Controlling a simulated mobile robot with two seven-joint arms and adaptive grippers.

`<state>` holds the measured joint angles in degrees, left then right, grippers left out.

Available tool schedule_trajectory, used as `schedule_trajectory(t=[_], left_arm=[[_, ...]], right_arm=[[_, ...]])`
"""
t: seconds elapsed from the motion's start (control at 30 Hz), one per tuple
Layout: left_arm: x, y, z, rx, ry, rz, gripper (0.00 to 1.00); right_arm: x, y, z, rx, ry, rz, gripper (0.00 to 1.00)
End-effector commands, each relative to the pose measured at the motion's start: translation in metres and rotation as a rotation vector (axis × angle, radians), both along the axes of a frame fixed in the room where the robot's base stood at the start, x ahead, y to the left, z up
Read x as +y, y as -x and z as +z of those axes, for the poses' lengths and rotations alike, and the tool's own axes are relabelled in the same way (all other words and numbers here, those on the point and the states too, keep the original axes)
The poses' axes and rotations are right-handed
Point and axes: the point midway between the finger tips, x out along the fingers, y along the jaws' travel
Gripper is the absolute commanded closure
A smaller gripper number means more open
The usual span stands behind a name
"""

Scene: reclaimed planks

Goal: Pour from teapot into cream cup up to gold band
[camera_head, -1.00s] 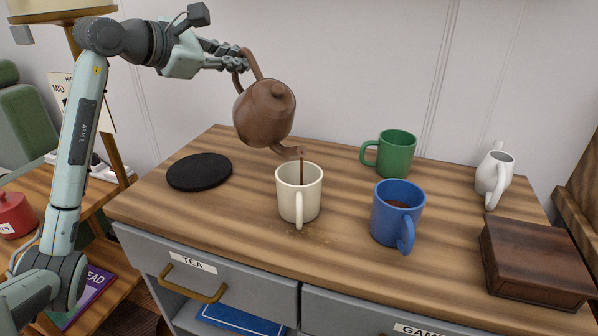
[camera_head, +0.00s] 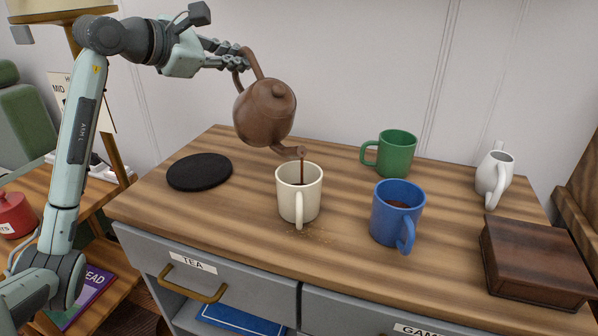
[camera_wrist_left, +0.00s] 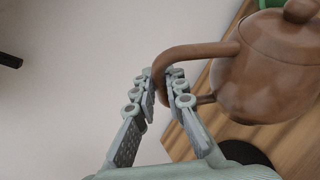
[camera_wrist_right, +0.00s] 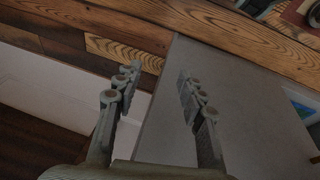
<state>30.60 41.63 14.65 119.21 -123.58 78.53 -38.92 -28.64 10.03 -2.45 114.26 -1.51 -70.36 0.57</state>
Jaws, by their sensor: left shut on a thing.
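The brown teapot (camera_head: 264,112) is tilted above the cream cup, spout down to the right. A thin brown stream falls from its spout into the cream cup (camera_head: 298,203), which stands upright on the counter. Dark liquid shows inside the cup; I cannot make out the gold band or the exact level. My left gripper (camera_head: 240,60) is shut on the teapot handle, which also shows in the left wrist view between the fingers (camera_wrist_left: 162,85). My right gripper (camera_wrist_right: 158,82) is open and empty in the right wrist view, away from the cups.
A blue mug (camera_head: 391,222) with brown liquid stands right of the cup. A black round mat (camera_head: 199,172) lies bare at left. Small specks lie before the cup.

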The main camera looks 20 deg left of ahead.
Motion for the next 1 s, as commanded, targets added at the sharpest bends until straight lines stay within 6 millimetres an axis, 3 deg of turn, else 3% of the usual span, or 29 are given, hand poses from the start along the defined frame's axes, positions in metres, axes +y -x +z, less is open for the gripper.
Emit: schedule_trajectory(t=[0.83, 0.9, 0.93, 1.0], left_arm=[[-0.001, 0.001, 0.004, -0.011, -0.011, -0.001, 1.0], [0.007, -0.005, -0.009, 0.027, 0.058, -0.002, 1.0], [0.02, -0.011, -0.03, 0.061, 0.106, 0.005, 1.0], [0.044, -0.022, -0.06, 0.13, 0.226, 0.01, 1.0]], right_arm=[[0.0, 0.0, 0.001, 0.0, 0.0, -0.001, 0.6], [0.001, -0.001, 0.004, -0.004, -0.001, 0.001, 0.6], [-0.001, 0.001, -0.01, 0.002, 0.002, 0.001, 0.6], [-0.002, 0.002, 0.026, -0.021, 0.02, 0.003, 0.6]])
